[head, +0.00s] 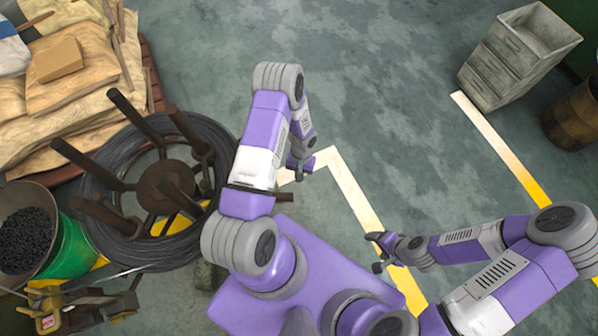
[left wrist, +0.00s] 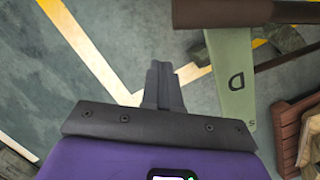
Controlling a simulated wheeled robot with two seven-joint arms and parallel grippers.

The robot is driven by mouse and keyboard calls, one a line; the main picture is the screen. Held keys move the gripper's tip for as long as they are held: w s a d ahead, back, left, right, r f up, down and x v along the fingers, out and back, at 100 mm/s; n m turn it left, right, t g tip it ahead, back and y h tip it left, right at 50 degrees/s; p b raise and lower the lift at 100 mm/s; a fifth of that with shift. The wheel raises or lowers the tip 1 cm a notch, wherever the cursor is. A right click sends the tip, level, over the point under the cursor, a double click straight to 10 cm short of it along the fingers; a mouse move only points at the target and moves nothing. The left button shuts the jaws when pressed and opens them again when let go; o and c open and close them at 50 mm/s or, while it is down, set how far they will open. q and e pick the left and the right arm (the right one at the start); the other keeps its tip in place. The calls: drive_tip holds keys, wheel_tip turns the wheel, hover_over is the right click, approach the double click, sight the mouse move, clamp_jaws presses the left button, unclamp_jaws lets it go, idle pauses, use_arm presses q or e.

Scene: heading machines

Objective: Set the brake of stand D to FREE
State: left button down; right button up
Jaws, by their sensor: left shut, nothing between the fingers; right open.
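A reel stand with brown arms (head: 165,185) and a coil of dark wire (head: 105,165) stands at left in the head view. In the left wrist view a pale green plate marked D (left wrist: 232,75) hangs below a thick brown bar (left wrist: 245,12). The brake and its setting cannot be made out. My left gripper (head: 301,168) is to the right of the reel, beyond my arm; its shut, empty fingers (left wrist: 163,72) show in the left wrist view, left of the D plate and apart from it. My right gripper (head: 374,252) is open and empty, far from the stand.
A green drum of dark small parts (head: 62,250) and a yellow metal device (head: 60,310) are at lower left. Sacks (head: 75,75) lie on a pallet at upper left. Grey crates (head: 510,55) and a rusty barrel (head: 575,115) are at upper right. The middle floor is clear.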

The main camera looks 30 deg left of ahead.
use_arm(q)
drive_tip(key=p+v, duration=0.2)
drive_tip(key=v, duration=0.8)
drive_tip(key=shift+w+a, duration=0.2)
drive_tip(key=shift+f, duration=0.1)
